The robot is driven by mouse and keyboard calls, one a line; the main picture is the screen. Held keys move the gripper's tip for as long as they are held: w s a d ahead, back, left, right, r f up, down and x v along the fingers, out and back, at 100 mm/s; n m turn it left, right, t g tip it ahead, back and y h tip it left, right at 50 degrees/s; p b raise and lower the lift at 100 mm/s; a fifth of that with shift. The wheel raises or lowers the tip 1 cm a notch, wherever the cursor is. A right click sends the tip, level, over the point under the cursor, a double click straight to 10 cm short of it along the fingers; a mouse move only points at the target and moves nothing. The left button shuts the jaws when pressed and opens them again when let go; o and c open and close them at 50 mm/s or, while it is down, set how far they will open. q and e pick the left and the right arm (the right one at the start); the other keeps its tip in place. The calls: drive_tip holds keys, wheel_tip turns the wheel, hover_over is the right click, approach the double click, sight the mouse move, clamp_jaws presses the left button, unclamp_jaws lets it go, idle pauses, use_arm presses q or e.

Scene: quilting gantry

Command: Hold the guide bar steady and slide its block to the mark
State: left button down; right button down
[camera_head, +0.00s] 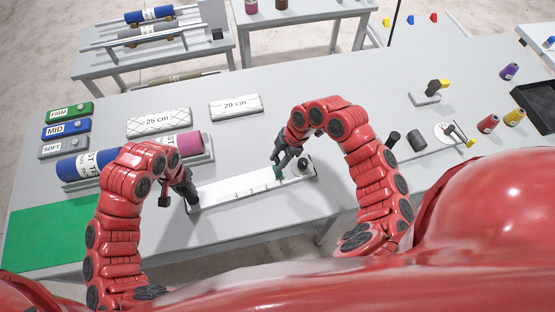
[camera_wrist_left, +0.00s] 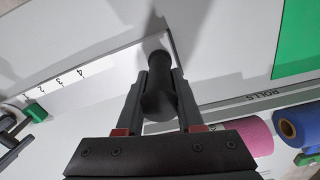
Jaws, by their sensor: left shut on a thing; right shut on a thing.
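The guide bar is a long white ruled bar (camera_head: 232,191) lying on the grey table, with number marks (camera_wrist_left: 68,80) readable in the left wrist view. My left gripper (camera_head: 191,196) is shut on the black handle (camera_wrist_left: 160,88) at the bar's left end; its fingers stand on both sides of the handle. The small green block (camera_head: 278,173) sits toward the bar's right end and also shows in the left wrist view (camera_wrist_left: 35,112). My right gripper (camera_head: 279,163) is shut on the block, and its fingers partly hide it.
A dark round knob (camera_head: 303,166) stands right of the block. Fabric rolls in a tray (camera_head: 207,149), two labelled white pads (camera_head: 158,121) and coloured FIRM, MID and SOFT boxes (camera_head: 67,131) lie behind and left. A green mat (camera_head: 45,238) covers the left front.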

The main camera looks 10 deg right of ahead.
use_arm(q)
drive_tip(key=shift+s+f, duration=0.15)
idle(0.5)
use_arm(e)
drive_tip(key=a, duration=0.5)
drive_tip(key=shift+s+a+f, duration=0.1)
drive_tip(key=shift+s, duration=0.2)
drive_tip(key=shift+c, duration=2)
unclamp_jaws()
drive_tip(key=v, duration=1.2)
